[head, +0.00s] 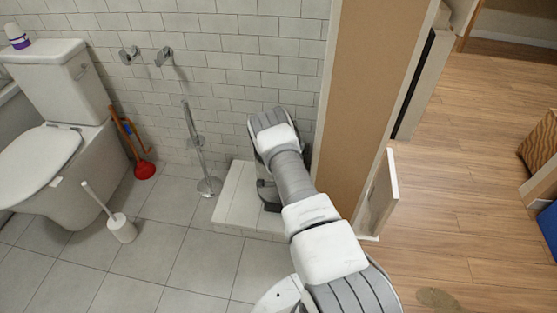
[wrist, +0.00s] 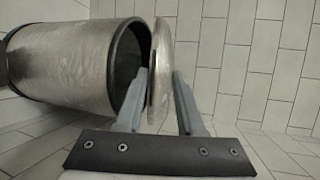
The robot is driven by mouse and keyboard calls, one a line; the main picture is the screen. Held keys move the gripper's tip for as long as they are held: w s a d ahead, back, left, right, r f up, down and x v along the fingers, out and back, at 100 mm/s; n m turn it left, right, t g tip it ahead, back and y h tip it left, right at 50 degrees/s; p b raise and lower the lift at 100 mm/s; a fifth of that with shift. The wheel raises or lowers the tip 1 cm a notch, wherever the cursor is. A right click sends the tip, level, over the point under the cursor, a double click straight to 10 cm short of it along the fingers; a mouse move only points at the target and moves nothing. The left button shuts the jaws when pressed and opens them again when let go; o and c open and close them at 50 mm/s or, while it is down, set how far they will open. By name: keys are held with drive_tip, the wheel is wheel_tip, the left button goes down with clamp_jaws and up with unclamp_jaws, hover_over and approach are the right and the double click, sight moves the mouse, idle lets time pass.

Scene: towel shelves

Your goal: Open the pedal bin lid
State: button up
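The pedal bin (wrist: 75,62) is a brushed-metal cylinder with a dark rim, appearing on its side in the wrist view. Its round metal lid (wrist: 160,50) stands partly open, with a dark gap between lid and rim. My gripper (wrist: 159,72) has its fingers apart, one on each side of the lid's edge. The left finger is at the bin's mouth, on the lid's inner side; the right finger is outside, with a small gap to the lid. I cannot tell whether the left finger touches the lid. In the head view my arm hides most of the bin.
A low tiled ledge (head: 236,193) lies below my arm, beside a wooden partition (head: 363,90). A metal stand (head: 208,186), a red plunger (head: 145,170), a toilet brush (head: 121,228) and a toilet (head: 60,130) are to the left. The tiled floor in front is clear.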

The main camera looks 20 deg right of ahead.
idle(0.4)
drive_tip(key=p+v, duration=0.7)
drive_tip(key=v, duration=0.6)
drive_tip(key=shift+s+f, duration=0.2)
drive_tip(key=shift+s, duration=0.25)
idle(0.4)
drive_tip(key=shift+a, duration=0.15)
idle(0.7)
